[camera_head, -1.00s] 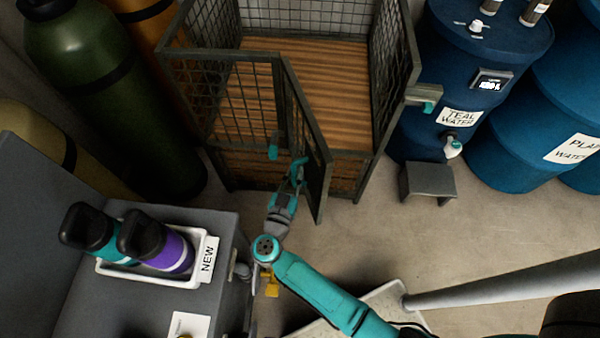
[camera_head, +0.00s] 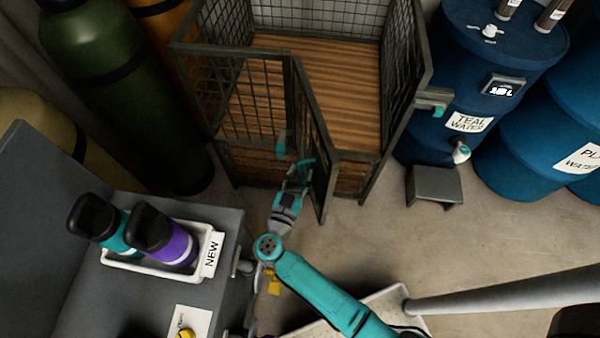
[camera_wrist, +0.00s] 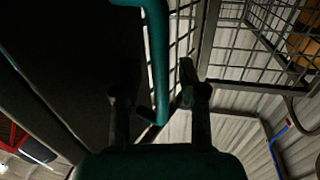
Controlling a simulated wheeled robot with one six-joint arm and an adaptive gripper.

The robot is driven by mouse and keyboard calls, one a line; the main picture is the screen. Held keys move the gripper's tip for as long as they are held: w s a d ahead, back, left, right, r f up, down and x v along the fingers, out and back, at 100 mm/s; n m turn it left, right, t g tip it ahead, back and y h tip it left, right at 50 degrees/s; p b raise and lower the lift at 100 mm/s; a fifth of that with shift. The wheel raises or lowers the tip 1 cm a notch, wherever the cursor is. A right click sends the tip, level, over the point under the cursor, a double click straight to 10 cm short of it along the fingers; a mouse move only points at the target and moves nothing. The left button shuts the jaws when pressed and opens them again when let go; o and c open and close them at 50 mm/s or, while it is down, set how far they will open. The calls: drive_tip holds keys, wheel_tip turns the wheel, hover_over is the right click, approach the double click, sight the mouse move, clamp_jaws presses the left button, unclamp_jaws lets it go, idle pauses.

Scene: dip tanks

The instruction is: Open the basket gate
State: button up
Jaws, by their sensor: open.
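The basket gate (camera_head: 318,150) is a dark metal mesh panel at the front of the wire basket (camera_head: 420,75). It stands at an angle to the basket front, with a gap to its right. A teal handle (camera_head: 305,165) is on the gate's left face. In the wrist view the teal handle (camera_wrist: 158,60) is a bent bar passing between my fingers, beside the dark gate. My gripper (camera_head: 293,180) is at the handle with its fingers apart, one on each side. Contact with the bar cannot be told.
A grey bench with a white tray (camera_head: 207,262) of two bottles stands at left. A green cylinder (camera_head: 140,100) is behind it. A blue teal-water barrel (camera_head: 440,90) and a small grey stool (camera_head: 436,184) stand right. Floor (camera_head: 480,240) before the stool is clear.

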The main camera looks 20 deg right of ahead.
drive_tip(key=v, duration=1.1)
drive_tip(key=shift+s+a, duration=0.25)
